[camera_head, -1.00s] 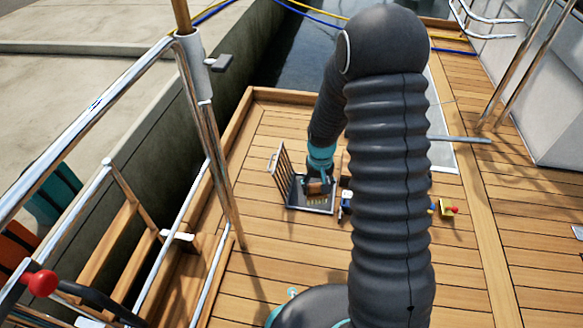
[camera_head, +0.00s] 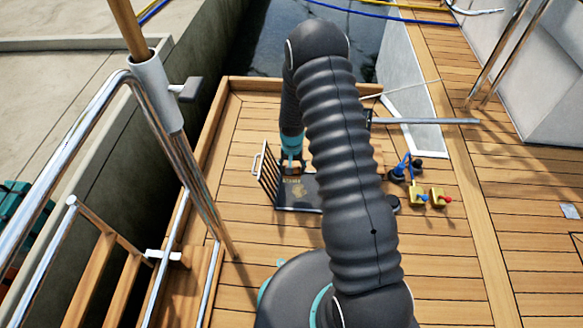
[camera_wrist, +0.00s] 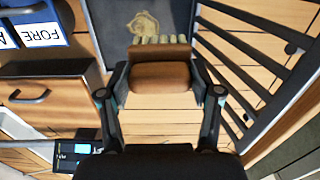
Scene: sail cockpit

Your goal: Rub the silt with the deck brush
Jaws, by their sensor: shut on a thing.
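My gripper (camera_wrist: 161,85) is shut on the deck brush (camera_wrist: 158,72), a brown wooden block with a row of pale bristles, seen close in the wrist view. The silt (camera_wrist: 142,25) is a tan patch on a dark flat panel (camera_wrist: 112,30), just beyond the bristles in that view. In the head view the silt (camera_head: 298,189) shows on the dark panel (camera_head: 312,203), and my gripper (camera_head: 291,166) is at the panel's far edge. I cannot tell whether the bristles touch the surface.
A dark slatted grate (camera_head: 267,178) stands raised along the panel's left side. Small blue and yellow items (camera_head: 418,195) lie to its right. A wooden box with a handle (camera_wrist: 45,100) and blue labels (camera_wrist: 38,28) are close in the wrist view. Metal rails (camera_head: 165,115) stand at left.

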